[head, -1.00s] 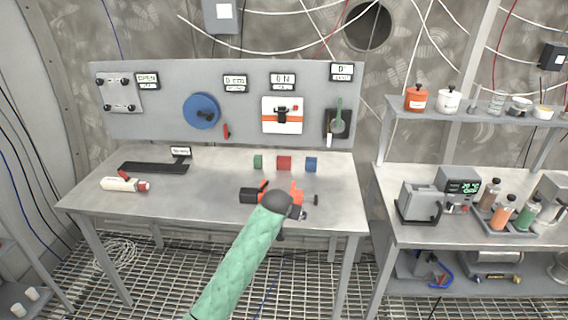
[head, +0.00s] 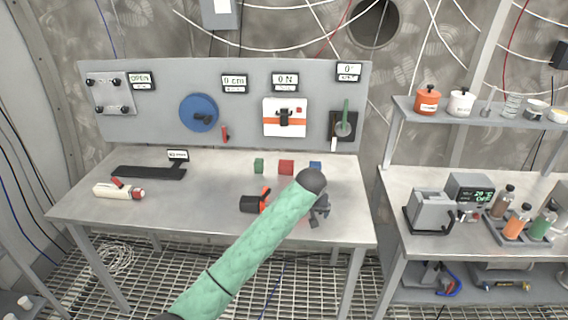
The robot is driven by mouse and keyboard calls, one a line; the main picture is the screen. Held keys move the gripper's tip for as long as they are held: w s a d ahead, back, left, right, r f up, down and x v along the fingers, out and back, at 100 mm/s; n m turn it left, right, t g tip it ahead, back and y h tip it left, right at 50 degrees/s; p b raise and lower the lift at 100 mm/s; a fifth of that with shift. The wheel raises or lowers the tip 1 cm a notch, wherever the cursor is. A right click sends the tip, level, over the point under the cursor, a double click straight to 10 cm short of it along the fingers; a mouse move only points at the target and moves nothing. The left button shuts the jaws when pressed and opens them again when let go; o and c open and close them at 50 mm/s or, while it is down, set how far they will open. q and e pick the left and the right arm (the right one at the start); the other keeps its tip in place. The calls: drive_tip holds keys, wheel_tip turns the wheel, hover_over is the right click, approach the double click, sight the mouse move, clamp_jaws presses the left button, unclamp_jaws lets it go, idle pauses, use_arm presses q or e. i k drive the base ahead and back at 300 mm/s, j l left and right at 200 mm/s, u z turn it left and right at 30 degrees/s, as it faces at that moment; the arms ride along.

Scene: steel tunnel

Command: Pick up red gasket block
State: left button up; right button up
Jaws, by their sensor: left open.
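The red gasket block (head: 286,167) stands on the steel workbench (head: 215,205), between a green block (head: 259,166) on its left and a blue block (head: 315,166) on its right. My left arm, in a green sleeve, reaches in from below. My left gripper (head: 319,211) is open over the right part of the bench, to the right of and nearer than the red block, apart from it. The dark wrist and sleeve hide part of the gripper. The wrist also covers the lower part of the blue block. My right gripper is out of view.
A white and red cylinder (head: 119,192) and a black bar (head: 148,172) lie at the left. The control panel (head: 240,100) rises behind the blocks. The bench between the bar and blocks is clear.

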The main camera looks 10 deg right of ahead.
sight(286, 167)
drive_tip(key=i, duration=1.2)
